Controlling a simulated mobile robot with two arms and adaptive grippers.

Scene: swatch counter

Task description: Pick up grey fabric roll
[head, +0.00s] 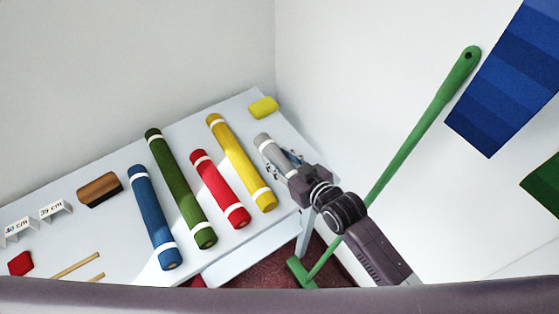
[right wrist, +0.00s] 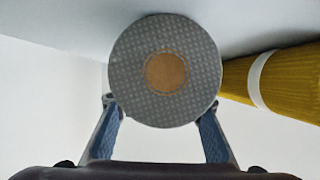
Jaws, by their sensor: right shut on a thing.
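The grey fabric roll (head: 275,152) lies at the right end of the white counter in the head view, with a white band near its far end. My right gripper (head: 283,163) is over its near part and covers that part. In the right wrist view the grey roll (right wrist: 125,75) shows end-on, with a brown round core. The two blue-padded fingers of my right gripper (right wrist: 162,122) stand on either side of it, shut on the roll. Whether the roll is clear of the counter cannot be told. My left gripper is not in view.
A yellow roll (head: 240,160) lies just left of the grey one; red (head: 220,188), green (head: 180,187) and blue (head: 153,217) rolls lie further left. A yellow block (head: 263,107) is behind.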

